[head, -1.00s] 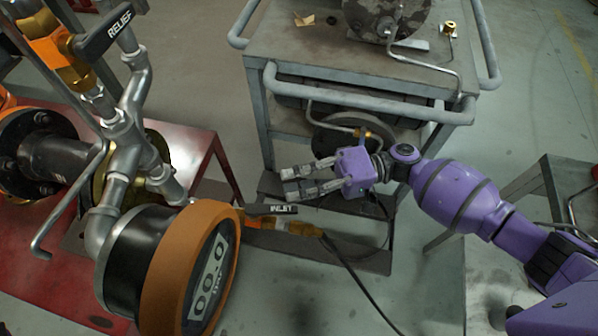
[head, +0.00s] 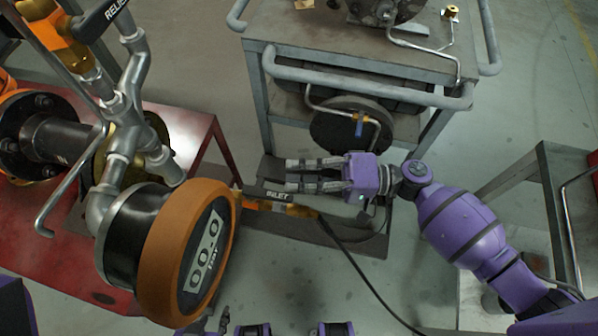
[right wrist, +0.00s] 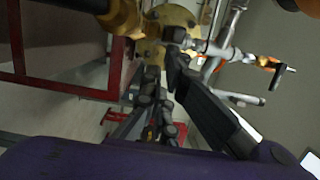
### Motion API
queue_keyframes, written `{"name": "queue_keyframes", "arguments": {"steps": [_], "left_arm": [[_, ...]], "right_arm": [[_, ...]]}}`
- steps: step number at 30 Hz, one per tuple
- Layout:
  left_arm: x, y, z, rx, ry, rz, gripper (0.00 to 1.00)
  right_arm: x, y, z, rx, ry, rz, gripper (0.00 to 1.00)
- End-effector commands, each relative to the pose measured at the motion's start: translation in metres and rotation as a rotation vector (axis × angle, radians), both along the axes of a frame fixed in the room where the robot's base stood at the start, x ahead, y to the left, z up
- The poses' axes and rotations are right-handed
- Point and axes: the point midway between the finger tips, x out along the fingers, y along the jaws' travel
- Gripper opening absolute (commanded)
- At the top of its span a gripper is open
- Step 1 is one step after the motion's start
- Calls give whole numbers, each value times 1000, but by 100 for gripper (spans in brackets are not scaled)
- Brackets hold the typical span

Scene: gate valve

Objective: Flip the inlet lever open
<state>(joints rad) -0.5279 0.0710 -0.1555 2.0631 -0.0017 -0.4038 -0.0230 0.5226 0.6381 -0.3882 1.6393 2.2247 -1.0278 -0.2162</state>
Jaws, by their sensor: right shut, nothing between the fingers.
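The black inlet lever (head: 267,196), marked INLET, lies roughly level just right of the round gauge in the head view, above an orange-yellow valve body (head: 300,211). My right gripper (head: 289,176) points left, with its fingertips at the lever's right end; the lower finger overlaps that end in the picture. I cannot tell whether they touch. It is shut and empty. The right wrist view shows its dark fingers (right wrist: 172,100) close up; the lever is not clear there. Parts that look like my left gripper (head: 250,329) are cut off at the bottom edge; its fingers cannot be judged.
The large orange-rimmed gauge (head: 205,250) stands left of the lever. The black relief lever (head: 92,20) and grey pipes (head: 130,95) rise at upper left over a red table (head: 190,135). A black hose (head: 355,268) runs down right. A grey cart (head: 300,38) stands behind.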

Motion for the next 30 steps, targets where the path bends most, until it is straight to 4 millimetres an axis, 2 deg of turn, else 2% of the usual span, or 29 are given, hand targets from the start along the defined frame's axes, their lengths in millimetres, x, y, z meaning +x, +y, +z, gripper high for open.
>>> {"name": "queue_keyframes", "arguments": {"steps": [6,10,21,25,30], "left_arm": [[0,-1,1,-1,-2,2,34],[1,-1,2,-1,-4,1,34],[2,-1,2,-1,-6,-1,34],[2,0,2,-1,-6,-1,34],[3,0,2,-1,-6,-1,34]], "right_arm": [[0,-1,0,0,0,1,0],[0,-12,0,-2,0,0,0],[-3,-87,0,-2,1,-2,0],[-4,-106,0,-1,1,0,0],[-5,-119,0,0,0,1,0]]}}
